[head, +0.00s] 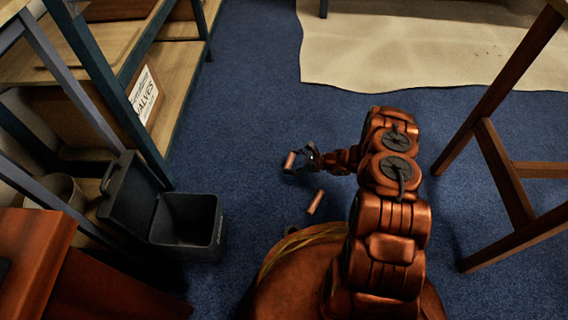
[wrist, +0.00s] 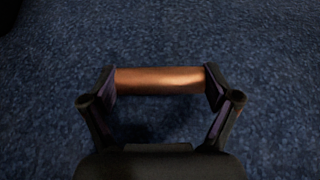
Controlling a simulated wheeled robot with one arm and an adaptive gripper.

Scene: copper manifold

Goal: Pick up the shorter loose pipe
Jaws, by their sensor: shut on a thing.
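My gripper (head: 294,162) is shut on a short copper pipe (head: 290,161). In the wrist view, my gripper (wrist: 160,82) has a fingertip against each end of this pipe (wrist: 160,80), which lies level across the picture. A dark shadow shows on the carpet near it; how high the pipe is above the floor is hard to tell. Another loose copper pipe (head: 315,202) lies on the blue carpet, apart from my gripper and nearer to my base. It looks somewhat longer than the held one.
An open dark bin (head: 187,222) with a raised lid stands at the left, beside a shelf unit (head: 112,75) holding boxes. A wooden-legged table (head: 505,175) stands at the right. A beige sheet (head: 430,50) covers the floor at the back. The carpet (head: 245,110) between is clear.

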